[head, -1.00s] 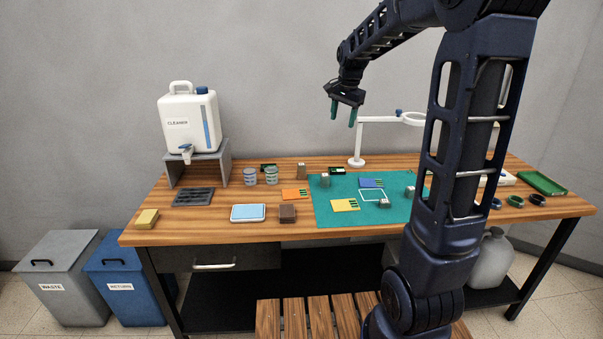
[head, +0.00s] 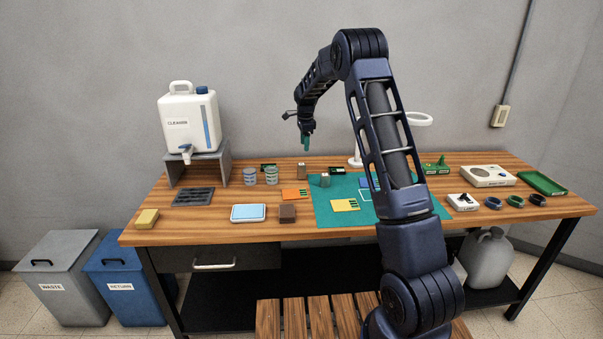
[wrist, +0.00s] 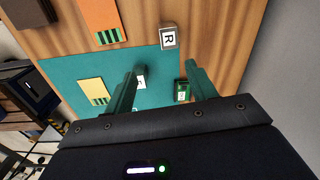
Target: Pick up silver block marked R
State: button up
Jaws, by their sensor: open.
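The silver block marked R (wrist: 169,38) stands on bare wood just past the mat's edge in the wrist view, its letter showing on a white label. In the head view the block (head: 301,171) stands behind the orange card. My gripper (wrist: 160,70) is open and empty, its fingertips short of the R block in the wrist view. In the head view my gripper (head: 306,138) hangs above the back of the bench. A second silver block (wrist: 141,78) on the mat is partly hidden by the left finger; I cannot read its label.
The green mat (wrist: 60,60) holds a yellow card (wrist: 94,91). An orange card (wrist: 101,18) and a green circuit piece (wrist: 182,91) lie close by. Tins (head: 271,175) stand left of the R block. A white ring-headed stand (head: 419,119) rises behind my arm.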

jog(key=m, duration=0.1)
send_over(301, 164)
notch_tip(301, 164, down, 4)
jog(key=shift+a+f, duration=0.1)
jog(key=f, duration=1)
jog(key=shift+d+f, duration=0.2)
jog(key=shift+c, duration=0.5)
grip_shut()
